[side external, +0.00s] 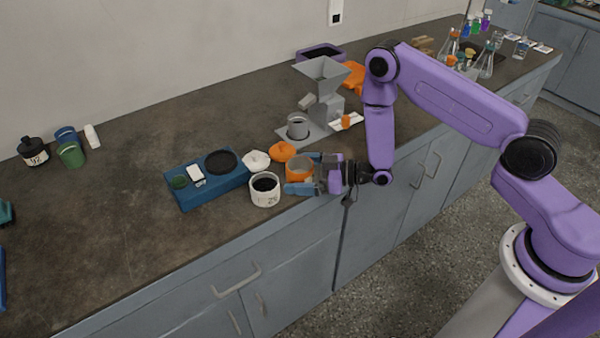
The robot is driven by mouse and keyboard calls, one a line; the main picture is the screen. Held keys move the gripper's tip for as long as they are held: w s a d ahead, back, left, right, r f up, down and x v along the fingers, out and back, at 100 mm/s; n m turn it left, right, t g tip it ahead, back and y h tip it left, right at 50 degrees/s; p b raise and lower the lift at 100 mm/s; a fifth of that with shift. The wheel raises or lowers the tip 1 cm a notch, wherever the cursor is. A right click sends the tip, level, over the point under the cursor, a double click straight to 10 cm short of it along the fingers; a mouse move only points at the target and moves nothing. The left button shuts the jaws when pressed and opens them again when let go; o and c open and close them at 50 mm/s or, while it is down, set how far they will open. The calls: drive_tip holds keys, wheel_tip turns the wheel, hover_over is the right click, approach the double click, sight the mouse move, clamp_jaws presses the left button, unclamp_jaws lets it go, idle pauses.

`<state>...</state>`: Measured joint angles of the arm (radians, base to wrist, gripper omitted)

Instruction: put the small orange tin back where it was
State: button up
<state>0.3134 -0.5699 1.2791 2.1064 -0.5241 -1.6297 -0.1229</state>
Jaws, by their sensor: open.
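An open orange tin (298,175) stands upright near the front edge of the bench, right of a white jar with dark contents. My gripper (296,172) reaches in from the right, low over the bench. Its blue-grey fingers are apart, one on the far side of the orange tin and one on the near side. Whether they touch the tin cannot be told. An orange lid-like piece (283,151) lies just behind the tin. A smaller orange piece (346,122) sits on a white strip farther back.
The white jar (265,190) and a white lid (256,160) are close left of my gripper. A blue sieve shaker base (207,180) stands beyond them. A grey hopper machine (322,95) with a metal cup (297,127) stands behind. The bench's left middle is clear.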

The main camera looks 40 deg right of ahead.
drive_tip(key=v, duration=1.2)
drive_tip(key=s+a+r+n+g+h, duration=0.4)
drive_tip(key=s+a+r+g+h, duration=0.1)
drive_tip(key=a+r+g+h, duration=0.15)
drive_tip(key=s+d+r+g+h, duration=0.1)
drive_tip(key=s+d+r, duration=0.2)
drive_tip(key=s, duration=0.4)
drive_tip(key=s+d+r+g+h, duration=0.2)
drive_tip(key=s+d+r, duration=0.1)
drive_tip(key=s, duration=0.4)
drive_tip(key=s+d+r+g+h, duration=0.1)
drive_tip(key=s+d+r, duration=0.1)
drive_tip(key=s+r, duration=0.2)
drive_tip(key=s, duration=0.2)
drive_tip(key=shift+s+d+r+g, duration=0.3)
drive_tip(key=shift+s+d+g, duration=0.05)
drive_tip(key=shift+s+d, duration=0.05)
